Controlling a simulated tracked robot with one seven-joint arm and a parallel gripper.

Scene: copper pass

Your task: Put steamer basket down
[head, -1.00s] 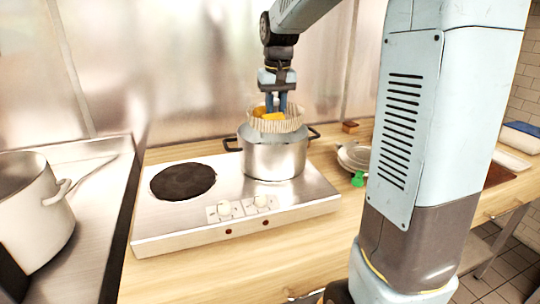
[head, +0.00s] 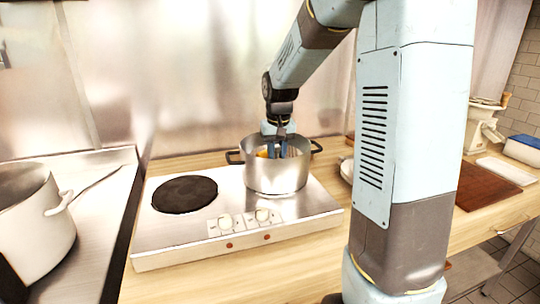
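A steel pot (head: 275,174) with two dark handles stands on the right side of the steel hob. My gripper (head: 277,152) points down into the mouth of this pot, its fingertips partly hidden by the rim. Something orange-yellow (head: 262,154) shows just inside the rim beside the fingers; it is the contents of the steamer basket. The basket itself is hidden within the pot. I cannot see whether the fingers are still closed on it.
The hob (head: 230,238) has a bare dark hotplate (head: 184,194) left of the pot. A large white pot (head: 34,222) stands further left. A brown board (head: 487,186) and a blue-lidded box (head: 522,148) lie on the counter at right.

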